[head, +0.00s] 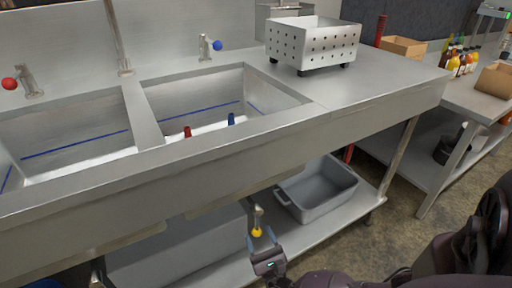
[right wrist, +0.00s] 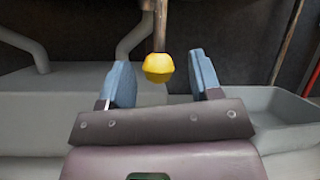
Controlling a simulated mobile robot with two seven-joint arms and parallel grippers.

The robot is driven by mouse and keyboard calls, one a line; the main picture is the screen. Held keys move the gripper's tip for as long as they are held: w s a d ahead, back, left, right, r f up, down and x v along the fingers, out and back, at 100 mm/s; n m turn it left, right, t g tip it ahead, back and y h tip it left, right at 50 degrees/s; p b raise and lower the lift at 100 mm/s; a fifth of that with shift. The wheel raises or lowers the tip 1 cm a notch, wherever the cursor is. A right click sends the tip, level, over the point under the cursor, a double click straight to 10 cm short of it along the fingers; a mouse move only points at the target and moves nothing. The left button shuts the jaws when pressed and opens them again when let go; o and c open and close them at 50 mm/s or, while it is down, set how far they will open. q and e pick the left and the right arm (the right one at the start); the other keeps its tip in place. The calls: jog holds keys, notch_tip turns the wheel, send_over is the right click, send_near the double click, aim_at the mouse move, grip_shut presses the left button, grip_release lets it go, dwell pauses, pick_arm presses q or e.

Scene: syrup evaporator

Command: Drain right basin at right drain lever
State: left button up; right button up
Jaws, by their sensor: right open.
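The right basin (head: 205,100) is set in the steel counter in the head view, with a blue line along its inner wall and whitish content at its bottom. The right drain lever (head: 257,222) hangs below the counter and ends in a yellow knob. In the right wrist view the yellow knob (right wrist: 158,67) shows between and just beyond the two blue fingertips. My right gripper (head: 264,243) is open below the knob in the head view; it also shows in the right wrist view (right wrist: 160,80). I cannot tell whether a finger touches the knob. My left gripper is not in view.
The left basin (head: 70,137) lies beside the right one. Red and blue tap knobs (head: 9,84) (head: 217,45) stand behind. A grey tub (head: 318,188) sits on the lower shelf. A perforated steel box (head: 312,43) stands on the counter. Floor is open at right.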

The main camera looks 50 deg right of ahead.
jog(key=v, duration=0.7)
jog(key=shift+s, duration=0.1)
dwell(0.4)
